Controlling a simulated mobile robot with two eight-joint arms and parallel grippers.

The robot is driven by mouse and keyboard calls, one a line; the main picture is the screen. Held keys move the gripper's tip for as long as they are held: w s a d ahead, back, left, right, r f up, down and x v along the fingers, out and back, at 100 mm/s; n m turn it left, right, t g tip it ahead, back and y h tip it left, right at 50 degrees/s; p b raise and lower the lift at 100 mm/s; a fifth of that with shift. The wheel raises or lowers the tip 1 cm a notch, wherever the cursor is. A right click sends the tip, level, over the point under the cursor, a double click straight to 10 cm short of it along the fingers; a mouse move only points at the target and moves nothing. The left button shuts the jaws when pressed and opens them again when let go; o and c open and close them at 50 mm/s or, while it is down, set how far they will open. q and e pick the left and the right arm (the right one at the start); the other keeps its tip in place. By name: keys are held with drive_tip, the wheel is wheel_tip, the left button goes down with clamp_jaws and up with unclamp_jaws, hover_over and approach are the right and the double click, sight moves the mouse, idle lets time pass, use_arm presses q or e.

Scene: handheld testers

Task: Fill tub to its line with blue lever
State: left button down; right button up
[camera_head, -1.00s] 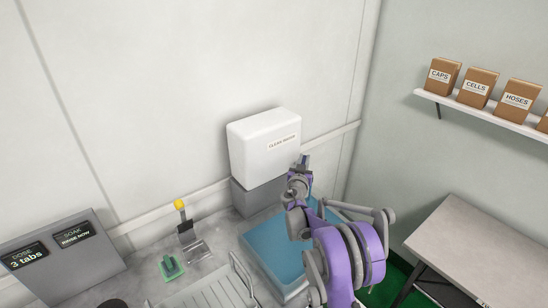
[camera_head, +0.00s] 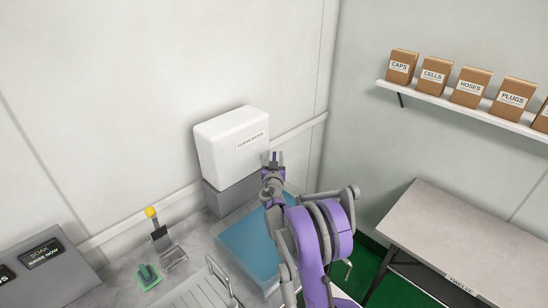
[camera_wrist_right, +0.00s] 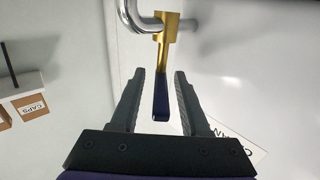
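The blue lever (camera_wrist_right: 161,98) hangs from a brass valve (camera_wrist_right: 166,35) in the right wrist view. My right gripper (camera_wrist_right: 165,75) is open, with one finger on each side of the lever. Gaps show between the lever and both fingers. In the head view my right gripper (camera_head: 275,158) is at the right end of the white water tank (camera_head: 230,145); the lever is not discernible there. The tub (camera_head: 242,270) stands below with a blue surface inside, partly hidden by my right arm. Its line cannot be made out. My left gripper is not in view.
A curved metal pipe (camera_wrist_right: 132,18) is close to the valve. On the counter are a yellow-knobbed device (camera_head: 158,232), a green item (camera_head: 148,277) and a ribbed drainer (camera_head: 200,293). A table (camera_head: 460,235) and a shelf of boxes (camera_head: 460,112) are at the right.

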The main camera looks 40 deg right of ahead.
drive_tip(key=v, duration=1.1)
drive_tip(key=shift+b, duration=0.4)
idle(6.5)
